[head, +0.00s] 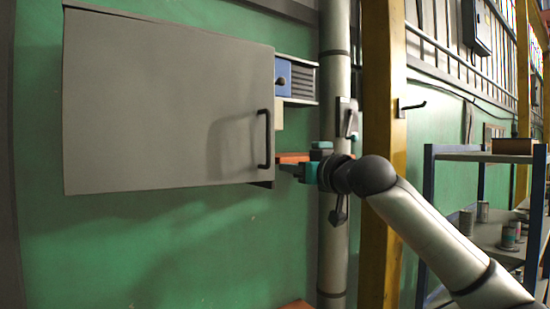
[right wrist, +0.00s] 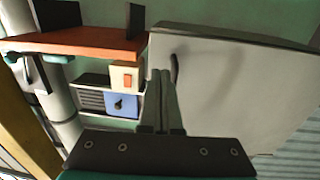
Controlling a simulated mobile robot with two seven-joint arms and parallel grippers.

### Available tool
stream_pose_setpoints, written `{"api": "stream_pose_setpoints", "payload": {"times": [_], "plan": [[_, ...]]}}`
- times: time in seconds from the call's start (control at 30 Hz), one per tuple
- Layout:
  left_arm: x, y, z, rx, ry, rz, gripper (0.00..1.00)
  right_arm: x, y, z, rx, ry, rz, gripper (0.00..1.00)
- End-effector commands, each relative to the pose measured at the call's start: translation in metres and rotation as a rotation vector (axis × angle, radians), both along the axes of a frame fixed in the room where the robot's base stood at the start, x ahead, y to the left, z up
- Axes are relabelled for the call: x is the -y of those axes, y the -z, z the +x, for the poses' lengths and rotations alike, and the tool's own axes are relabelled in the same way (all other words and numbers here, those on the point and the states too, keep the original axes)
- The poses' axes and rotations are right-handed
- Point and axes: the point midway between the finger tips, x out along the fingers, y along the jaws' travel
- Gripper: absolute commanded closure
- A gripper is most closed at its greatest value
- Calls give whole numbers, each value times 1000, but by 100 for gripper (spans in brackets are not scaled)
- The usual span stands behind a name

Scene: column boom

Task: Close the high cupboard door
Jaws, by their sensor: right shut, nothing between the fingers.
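The high cupboard's grey door (head: 160,105) stands ajar in the head view, with its dark bar handle (head: 264,138) near the right edge. Part of the cupboard's inside shows to the right of that edge. In the right wrist view the door (right wrist: 240,85) fills the right side, with the handle (right wrist: 174,68) near its left edge. My right gripper (head: 286,168) is shut and empty beside the door's lower right corner. In the right wrist view its fingers (right wrist: 160,75) overlap the door's edge close to the handle; I cannot tell whether they touch. My left gripper is not in view.
Inside the cupboard are a blue box with a knob (head: 283,77) and a vented grey unit (head: 302,82). A grey pipe (head: 333,240) and a yellow post (head: 382,80) stand right of the cupboard. A blue-framed shelf rack (head: 428,215) with cans stands at the right.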

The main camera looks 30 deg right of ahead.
Motion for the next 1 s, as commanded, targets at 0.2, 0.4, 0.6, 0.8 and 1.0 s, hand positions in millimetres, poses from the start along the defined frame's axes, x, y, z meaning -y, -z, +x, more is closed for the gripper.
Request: {"api": "stream_pose_setpoints", "payload": {"times": [0.2,0.4,0.6,0.8,1.0], "plan": [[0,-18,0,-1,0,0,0,0,-3,37,-1,-2,4,100],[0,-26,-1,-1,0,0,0,0,-1,57,-1,0,1,100],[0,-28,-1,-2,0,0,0,0,0,64,0,0,-1,100],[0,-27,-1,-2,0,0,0,0,1,64,0,0,-1,100],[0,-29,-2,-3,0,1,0,4,0,64,-1,6,0,100]]}}
